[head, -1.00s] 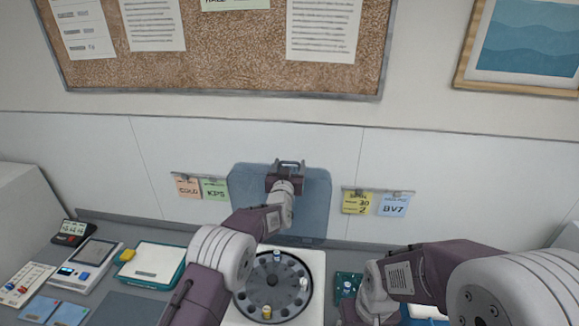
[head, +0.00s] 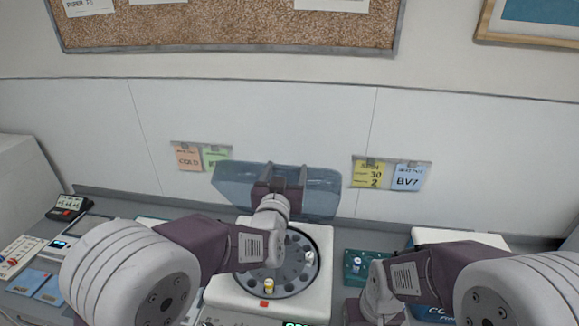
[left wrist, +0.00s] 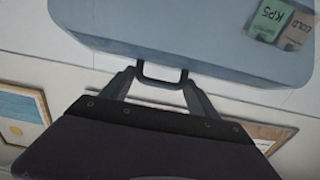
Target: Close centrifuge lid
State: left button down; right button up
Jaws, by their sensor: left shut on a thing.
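The centrifuge (head: 322,295) is a white box with a dark round rotor (head: 304,262); a yellow-capped tube (head: 268,285) and pale-capped tubes sit in it. Its translucent blue lid (head: 322,190) stands raised at the back, tilted forward over the rear. My left gripper (head: 280,175) is at the lid's upper edge. In the left wrist view its fingers (left wrist: 160,80) are shut on the dark lid handle (left wrist: 162,72), with the blue lid (left wrist: 200,35) beyond. My left arm covers part of the rotor.
A green rack (head: 357,265) with a tube stands right of the centrifuge, beside a white-topped box (head: 450,237). A small timer (head: 68,207) and other devices lie at the left. Notes (head: 390,174) hang on the wall behind.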

pick_arm(q)
jog(key=s+f+b, duration=0.1)
jog(key=s+f, duration=0.1)
jog(key=s+a+f+b, duration=0.1)
jog(key=s, duration=0.1)
jog(key=shift+s+f+b, duration=0.3)
jog(key=shift+f, duration=0.05)
